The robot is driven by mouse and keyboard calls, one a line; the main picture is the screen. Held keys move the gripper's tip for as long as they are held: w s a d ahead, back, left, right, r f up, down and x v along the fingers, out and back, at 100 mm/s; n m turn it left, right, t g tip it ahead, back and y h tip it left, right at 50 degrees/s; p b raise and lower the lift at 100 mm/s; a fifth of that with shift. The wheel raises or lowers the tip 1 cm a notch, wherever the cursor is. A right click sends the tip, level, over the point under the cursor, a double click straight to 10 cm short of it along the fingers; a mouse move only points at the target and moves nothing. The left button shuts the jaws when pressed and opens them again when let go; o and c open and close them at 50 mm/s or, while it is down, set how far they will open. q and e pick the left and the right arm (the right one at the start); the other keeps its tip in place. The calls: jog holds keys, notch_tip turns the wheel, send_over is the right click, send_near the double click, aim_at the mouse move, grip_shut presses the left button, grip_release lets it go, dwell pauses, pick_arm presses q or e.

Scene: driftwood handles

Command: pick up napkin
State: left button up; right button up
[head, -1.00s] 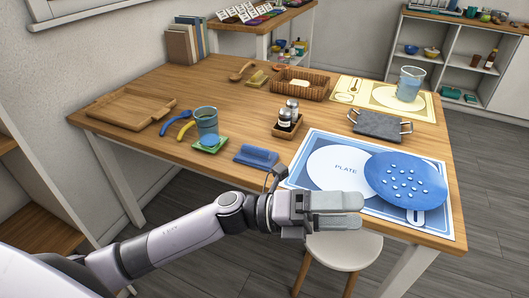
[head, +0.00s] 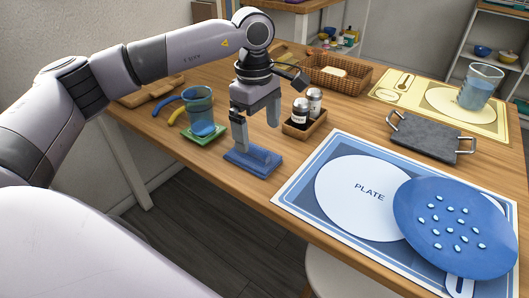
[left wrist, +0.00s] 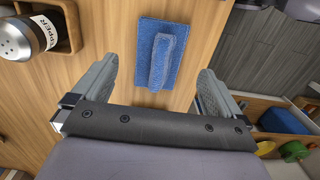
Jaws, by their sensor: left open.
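The blue napkin (head: 253,161) lies on the wooden table near its front edge, with a raised fold along its middle. In the left wrist view the napkin (left wrist: 162,52) is just beyond the fingertips, roughly centred between them. My left gripper (head: 257,138) points down over the napkin, its fingers open and empty. It also shows in the left wrist view (left wrist: 159,82) with its two fingers wide apart. I cannot see contact between the fingers and the napkin. My right gripper is not in view.
A wooden caddy (head: 304,127) with shakers stands right of the gripper. A blue cup (head: 199,101) and a green coaster (head: 204,138) are to the left. A blue placemat (head: 300,190) bears a blue plate (head: 450,225). A grey tray (head: 430,140) lies behind it.

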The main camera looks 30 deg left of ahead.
aim_at(256, 147)
pick_arm(q)
jog(key=shift+w+a+r+y, duration=0.15)
jog(key=shift+w+a+y, duration=0.15)
jog(key=shift+a, duration=0.3)
jog(key=shift+a+f, duration=0.15)
jog(key=shift+f, duration=0.1)
jog(key=f, duration=0.3)
jog(key=s+d+f+b, duration=0.1)
jog(key=f, duration=0.1)
jog(key=shift+f, duration=0.65)
jog(key=c, duration=0.9)
